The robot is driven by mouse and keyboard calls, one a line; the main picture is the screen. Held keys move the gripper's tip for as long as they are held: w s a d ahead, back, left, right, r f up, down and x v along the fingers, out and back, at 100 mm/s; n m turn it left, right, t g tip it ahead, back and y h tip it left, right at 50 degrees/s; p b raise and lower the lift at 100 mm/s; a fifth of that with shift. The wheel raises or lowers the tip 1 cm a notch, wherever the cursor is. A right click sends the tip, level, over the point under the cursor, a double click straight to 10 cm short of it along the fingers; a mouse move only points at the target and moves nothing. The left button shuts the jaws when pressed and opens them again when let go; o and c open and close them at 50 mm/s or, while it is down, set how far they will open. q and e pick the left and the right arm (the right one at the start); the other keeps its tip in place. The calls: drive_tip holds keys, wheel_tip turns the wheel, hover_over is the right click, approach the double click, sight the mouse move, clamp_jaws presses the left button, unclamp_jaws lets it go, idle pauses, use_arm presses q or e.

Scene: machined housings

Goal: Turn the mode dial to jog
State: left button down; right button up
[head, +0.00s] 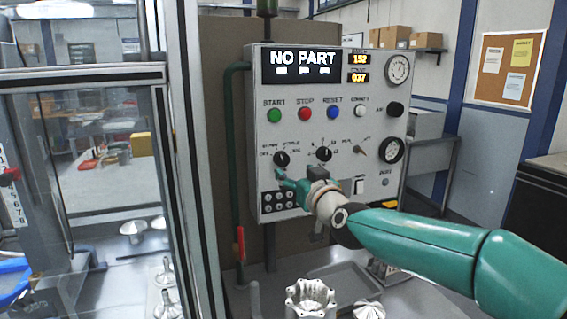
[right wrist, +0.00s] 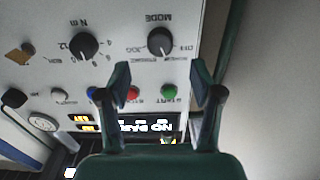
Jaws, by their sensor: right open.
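The mode dial (head: 281,158) is a black round knob at the left of the grey control panel (head: 262,100), with small printed labels around it. In the right wrist view, which shows the panel upside down, the mode dial (right wrist: 161,41) lies ahead of the fingertips, roughly midway between them; a JOG label shows to its left and OFF to its right. I cannot tell for sure which label its pointer faces. My right gripper (head: 298,176) is just below the dial in the head view. Its fingers (right wrist: 160,78) are open and empty, apart from the dial. My left gripper is out of view.
A second black dial (head: 323,153), marked N m, sits right of the mode dial. Green (head: 274,115), red (head: 305,114), blue and white buttons are above. A display (head: 302,66) reads NO PART. A key-like block (head: 278,200) sits below. A glass-walled frame (head: 82,74) stands left.

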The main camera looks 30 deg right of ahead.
sight(283, 162)
drive_tip(key=p+x, duration=0.1)
drive_tip(key=x, duration=0.7)
drive_tip(key=shift+p, duration=0.35)
drive_tip(key=c, duration=1.1)
drive_tip(key=shift+c, duration=0.2)
